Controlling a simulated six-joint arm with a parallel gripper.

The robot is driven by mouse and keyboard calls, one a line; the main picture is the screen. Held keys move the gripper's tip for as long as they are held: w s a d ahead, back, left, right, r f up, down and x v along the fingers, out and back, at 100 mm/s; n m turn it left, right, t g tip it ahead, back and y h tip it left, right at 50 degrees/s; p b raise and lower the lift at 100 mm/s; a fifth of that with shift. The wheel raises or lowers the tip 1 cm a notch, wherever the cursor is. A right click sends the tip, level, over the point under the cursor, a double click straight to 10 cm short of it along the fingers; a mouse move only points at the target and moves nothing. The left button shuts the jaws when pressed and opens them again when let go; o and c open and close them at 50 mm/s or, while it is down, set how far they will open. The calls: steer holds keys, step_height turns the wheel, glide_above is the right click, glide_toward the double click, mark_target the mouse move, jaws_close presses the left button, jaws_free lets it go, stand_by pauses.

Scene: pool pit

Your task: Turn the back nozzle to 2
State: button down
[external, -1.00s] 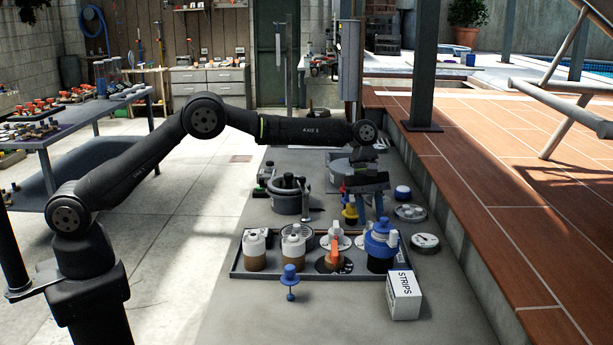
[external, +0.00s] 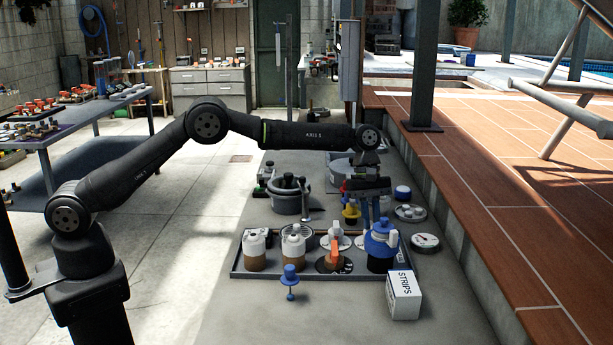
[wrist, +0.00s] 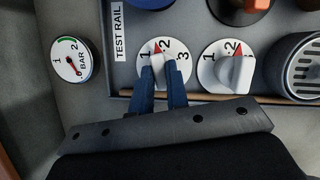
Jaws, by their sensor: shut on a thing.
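My gripper (wrist: 162,95) is shut, its blue fingers on either side of the knob of a white dial (wrist: 148,76). The dial is marked 1, 2, 3. Its red pointer tip lies between 1 and 2, close to 2. No label shows which dial is the back nozzle. In the external view my gripper (external: 374,217) reaches down behind the blue-topped jug (external: 381,246), which partly hides the held dial.
A round BAR gauge (wrist: 71,60) lies left of the TEST RAIL tray (wrist: 118,40). An orange-handled valve (external: 334,252), brown-and-white bottles (external: 255,250) and a STRIPS box (external: 404,295) stand near the jug. A dark grilled cylinder (wrist: 298,66) stands right of the second dial.

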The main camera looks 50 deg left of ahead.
steer(key=m+g+y, duration=0.1)
steer(key=m, duration=0.2)
steer(key=shift+f, duration=0.2)
steer(key=c, duration=1.4)
jaws_free()
steer(key=shift+f, duration=0.1)
steer(key=shift+r, duration=0.25)
steer(key=v, duration=0.7)
steer(key=shift+w+r, duration=0.1)
